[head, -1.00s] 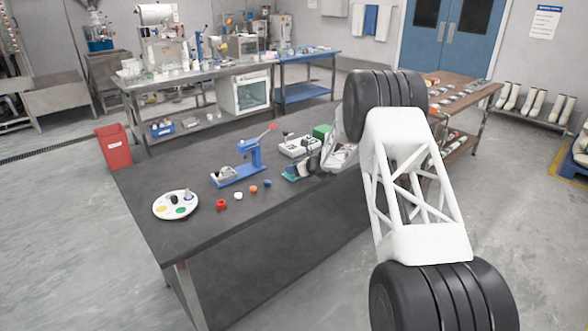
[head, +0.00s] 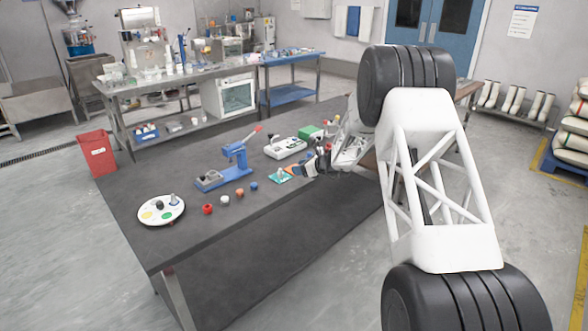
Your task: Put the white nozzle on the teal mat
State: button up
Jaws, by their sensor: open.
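The teal mat (head: 279,176) lies on the dark table near its front edge, right of the blue cap. A small pale shape seems to be on the mat, too small to tell if it is the white nozzle. A small white piece (head: 225,199) sits in the row of coloured caps, between the red cap (head: 208,209) and the orange cap (head: 240,192). My gripper (head: 302,172) is open, just right of the mat. Its fingertips are small and dark, so contact with the mat cannot be told.
A blue lever press (head: 236,165) stands left of the mat. A white device (head: 286,148) and a green box (head: 309,132) stand behind it. A round white palette (head: 161,210) lies at the left end of the dark table (head: 200,245). The blue cap (head: 254,185) is close to the mat.

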jog(key=shift+s+d+r, duration=0.2)
jog(key=shift+s+d, duration=0.05)
jog(key=shift+d, duration=0.2)
dwell(0.6)
jog(key=shift+s+r, duration=0.3)
jog(key=shift+r, duration=0.15)
jog(key=s+d+r+n+g+h, duration=0.15)
jog(key=s+r+n, duration=0.25)
jog(key=s+r, duration=0.5)
jog(key=s+d+r+n+g+h, duration=0.15)
jog(key=s+r+n, duration=0.35)
jog(key=s, duration=0.8)
jog(key=s+d+r+n+g+h, duration=0.15)
jog(key=s+r+n, duration=0.25)
jog(key=s+r, duration=0.5)
jog(key=s+d+n+h, duration=0.2)
jog(key=s+d+n, duration=0.1)
jog(key=s, duration=1)
jog(key=s+d+n+h, duration=0.3)
jog(key=s+d+n, duration=0.1)
jog(key=s, duration=1)
jog(key=s+d+f+n+h, duration=0.1)
jog(key=s+d+n, duration=0.3)
jog(key=s, duration=0.9)
jog(key=shift+s+d+h, duration=0.4)
jog(key=shift+d+h, duration=0.25)
jog(key=shift+d, duration=0.4)
